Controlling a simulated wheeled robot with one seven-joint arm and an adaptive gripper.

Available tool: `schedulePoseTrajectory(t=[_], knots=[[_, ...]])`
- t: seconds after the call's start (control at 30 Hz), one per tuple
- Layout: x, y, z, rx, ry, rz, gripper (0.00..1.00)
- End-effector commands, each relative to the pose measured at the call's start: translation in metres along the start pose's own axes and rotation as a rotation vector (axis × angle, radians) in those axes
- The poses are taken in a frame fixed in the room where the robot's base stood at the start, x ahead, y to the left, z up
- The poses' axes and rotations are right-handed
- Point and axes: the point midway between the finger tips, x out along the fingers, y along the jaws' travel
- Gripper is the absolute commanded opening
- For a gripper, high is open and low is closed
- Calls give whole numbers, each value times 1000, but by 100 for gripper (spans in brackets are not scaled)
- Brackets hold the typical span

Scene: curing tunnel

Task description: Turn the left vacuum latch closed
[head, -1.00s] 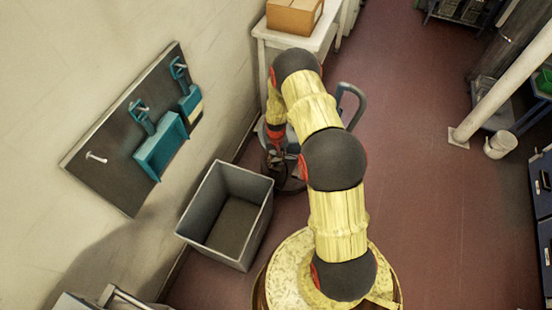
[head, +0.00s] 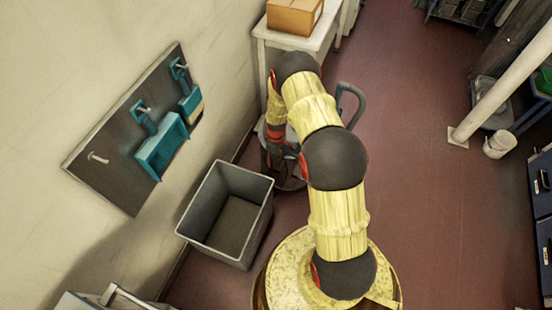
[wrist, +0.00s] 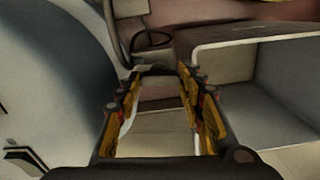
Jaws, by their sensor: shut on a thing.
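The vacuum (head: 350,98) stands on the floor beyond my arm, with its curved handle showing and most of its body hidden by my arm. In the wrist view, a large curved blue-grey surface (wrist: 45,50) at the left looks like its tank. My gripper (wrist: 157,72) is low beside the vacuum, its two fingers closed on a small piece between their tips. This piece seems to be the left latch (wrist: 156,69); it is mostly covered by the fingers, and its angle cannot be told. In the head view my gripper (head: 284,158) is dark and partly hidden.
An open grey bin (head: 268,190) stands close to my gripper; it fills the right of the wrist view (wrist: 275,85). A white table (head: 318,40) with a cardboard box (head: 294,15) is behind. A wall board (head: 105,172) holds teal tools.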

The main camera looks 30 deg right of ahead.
Motion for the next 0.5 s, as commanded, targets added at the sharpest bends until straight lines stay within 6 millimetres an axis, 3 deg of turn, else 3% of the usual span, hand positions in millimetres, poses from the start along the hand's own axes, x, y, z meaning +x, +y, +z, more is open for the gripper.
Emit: schedulePoseTrajectory(t=[0.5], knots=[[0,-1,0,-126,0,0,13]])
